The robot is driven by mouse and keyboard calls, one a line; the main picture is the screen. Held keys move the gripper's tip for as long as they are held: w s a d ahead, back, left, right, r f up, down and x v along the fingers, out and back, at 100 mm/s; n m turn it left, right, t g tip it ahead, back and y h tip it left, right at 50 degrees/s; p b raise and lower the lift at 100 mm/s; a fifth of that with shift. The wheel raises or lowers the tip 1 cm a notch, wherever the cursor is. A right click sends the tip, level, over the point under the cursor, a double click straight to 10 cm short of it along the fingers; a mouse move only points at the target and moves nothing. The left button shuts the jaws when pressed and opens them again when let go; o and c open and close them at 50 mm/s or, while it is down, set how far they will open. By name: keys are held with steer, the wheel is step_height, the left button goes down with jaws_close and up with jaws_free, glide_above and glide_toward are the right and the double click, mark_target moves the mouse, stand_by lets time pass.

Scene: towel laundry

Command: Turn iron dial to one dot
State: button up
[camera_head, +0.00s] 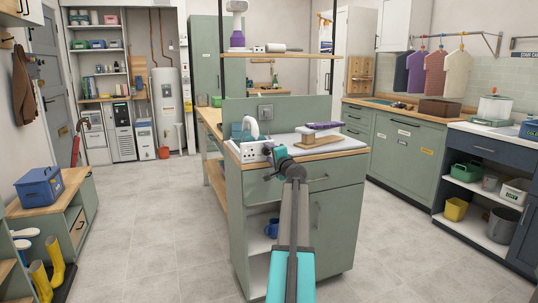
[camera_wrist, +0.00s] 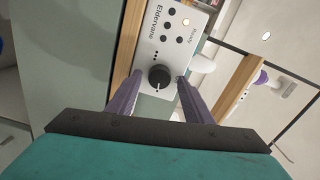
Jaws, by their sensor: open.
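A black round dial (camera_wrist: 159,76) sits on a white control panel (camera_wrist: 165,45) in the wrist view. The panel reads "Eldervane" and "Ready", with several dark round spots and one lit light. Small dark dots show beside the dial; a pale mark shows on its lower side. My gripper (camera_wrist: 159,82) is open, its two purple-grey fingers on either side of the dial; I cannot tell whether they touch it. In the head view the white panel (camera_head: 252,152) is at the counter's front left, with my gripper (camera_head: 272,151) at its right end, partly hiding it.
The panel stands on a green cabinet (camera_head: 335,215) with a wooden-edged top. A purple and white object (camera_head: 322,127) on a wooden stand is to the right, and a white curved object (camera_head: 250,127) is behind. A shelf hangs above. Floor (camera_head: 160,240) to the left is clear.

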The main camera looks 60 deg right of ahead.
steer(key=v, duration=1.3)
steer(key=shift+s+a+p, duration=0.25)
steer(key=shift+p, duration=0.15)
stand_by(0.5)
